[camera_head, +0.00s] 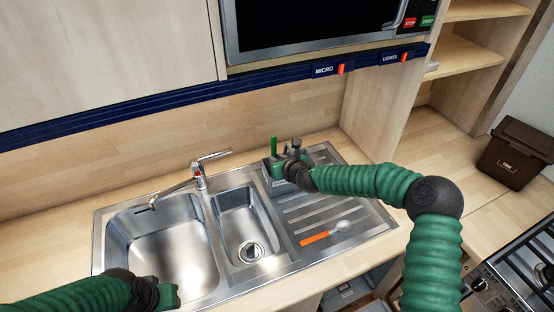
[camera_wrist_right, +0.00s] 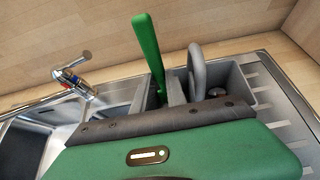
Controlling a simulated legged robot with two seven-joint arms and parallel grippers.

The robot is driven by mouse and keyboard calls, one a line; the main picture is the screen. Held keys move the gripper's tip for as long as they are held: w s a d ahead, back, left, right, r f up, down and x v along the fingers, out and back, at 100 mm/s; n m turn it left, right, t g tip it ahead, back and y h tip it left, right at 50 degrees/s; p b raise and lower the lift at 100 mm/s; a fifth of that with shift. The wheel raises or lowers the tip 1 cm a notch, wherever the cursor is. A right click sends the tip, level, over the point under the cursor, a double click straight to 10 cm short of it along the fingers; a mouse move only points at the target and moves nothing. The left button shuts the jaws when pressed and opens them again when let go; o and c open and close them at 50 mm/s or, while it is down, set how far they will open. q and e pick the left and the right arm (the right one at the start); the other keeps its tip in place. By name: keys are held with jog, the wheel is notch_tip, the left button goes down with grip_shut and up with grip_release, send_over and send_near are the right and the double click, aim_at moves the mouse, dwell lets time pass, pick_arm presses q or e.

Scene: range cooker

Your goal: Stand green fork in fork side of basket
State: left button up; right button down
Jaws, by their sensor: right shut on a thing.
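The green fork (camera_head: 274,147) stands nearly upright, handle up, at the left part of the grey basket (camera_head: 267,172) on the drainer. In the right wrist view the fork's green handle (camera_wrist_right: 147,45) leans slightly, beside the basket's grey loop handle (camera_wrist_right: 197,68). Its lower end is hidden by the basket and gripper. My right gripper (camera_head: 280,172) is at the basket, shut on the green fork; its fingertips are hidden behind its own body. My left gripper (camera_head: 168,296) is low at the front of the large sink bowl, its jaws unclear.
An orange-handled spoon (camera_head: 315,238) lies on the ribbed drainer. The large sink bowl (camera_head: 165,245), small bowl (camera_head: 240,215) and tap (camera_head: 199,178) lie to the left of the basket. A brown bin (camera_head: 517,153) and the hob (camera_head: 525,265) are at the right.

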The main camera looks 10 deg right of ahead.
jog(key=shift+d+f, duration=0.1)
jog(key=shift+f, duration=0.05)
jog(key=c, duration=1.3)
grip_release()
jog(key=shift+o, duration=0.2)
jog(key=b+v, duration=0.2)
jog(key=v, duration=1.4)
jog(key=shift+s, duration=0.35)
jog(key=shift+d, duration=0.1)
